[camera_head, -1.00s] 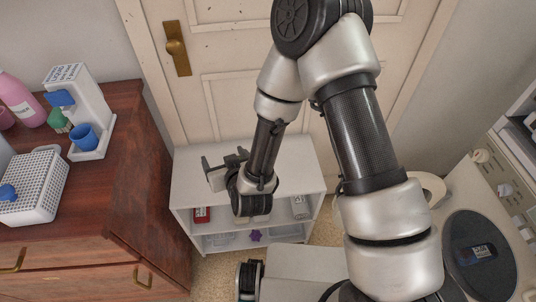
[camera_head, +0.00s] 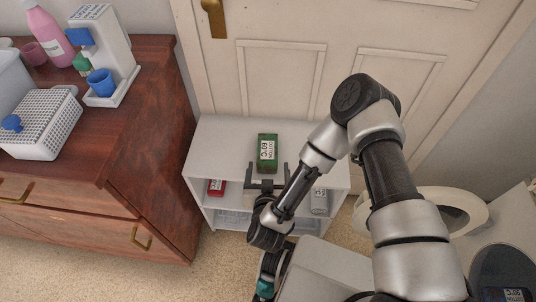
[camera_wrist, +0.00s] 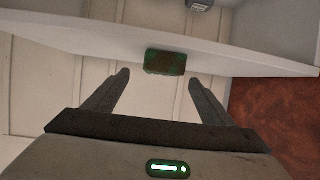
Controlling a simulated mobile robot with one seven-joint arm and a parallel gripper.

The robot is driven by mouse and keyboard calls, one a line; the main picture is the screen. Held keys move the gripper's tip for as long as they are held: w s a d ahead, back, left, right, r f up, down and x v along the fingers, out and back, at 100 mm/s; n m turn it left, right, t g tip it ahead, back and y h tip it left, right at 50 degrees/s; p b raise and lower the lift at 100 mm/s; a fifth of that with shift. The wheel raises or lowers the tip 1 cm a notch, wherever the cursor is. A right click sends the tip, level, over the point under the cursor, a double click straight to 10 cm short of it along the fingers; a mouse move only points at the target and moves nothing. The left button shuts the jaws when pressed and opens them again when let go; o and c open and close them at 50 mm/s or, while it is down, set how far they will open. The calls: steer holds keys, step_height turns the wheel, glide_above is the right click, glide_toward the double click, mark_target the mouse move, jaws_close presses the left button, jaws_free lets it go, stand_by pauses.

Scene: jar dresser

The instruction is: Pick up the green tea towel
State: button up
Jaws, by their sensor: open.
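A green block-like thing (camera_head: 267,147) with a white printed label stands on top of the white shelf unit. It is the clearest green thing in view, but I cannot tell from its looks that it is a tea towel. My gripper (camera_head: 267,167) is just in front of it, fingers apart and pointing towards it. In the wrist view the dark green thing (camera_wrist: 165,62) sits beyond and between the open fingertips (camera_wrist: 158,78), apart from them. Nothing is between the fingers.
The white shelf unit (camera_head: 222,140) stands against a panelled door, with a red box (camera_head: 216,187) on its lower shelf. The shelf top beside the green thing is clear.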

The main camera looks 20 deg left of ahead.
mark_target(267, 155)
steer(key=x, duration=0.3)
steer(key=shift+w+f, duration=0.1)
steer(key=shift+w, duration=0.1)
steer(key=shift+a+r+b+x, duration=0.15)
steer(key=shift+b+x, duration=0.2)
steer(key=shift+x, duration=0.55)
steer(key=shift+a+r+b+x, duration=0.1)
steer(key=shift+b+x, duration=0.2)
steer(key=shift+x, duration=0.6)
steer(key=shift+a+r+b+x, duration=0.15)
steer(key=shift+b+x, duration=0.2)
steer(key=shift+x, duration=0.6)
steer(key=shift+d, duration=0.1)
steer(key=shift+c, duration=0.6)
steer(key=c, duration=1)
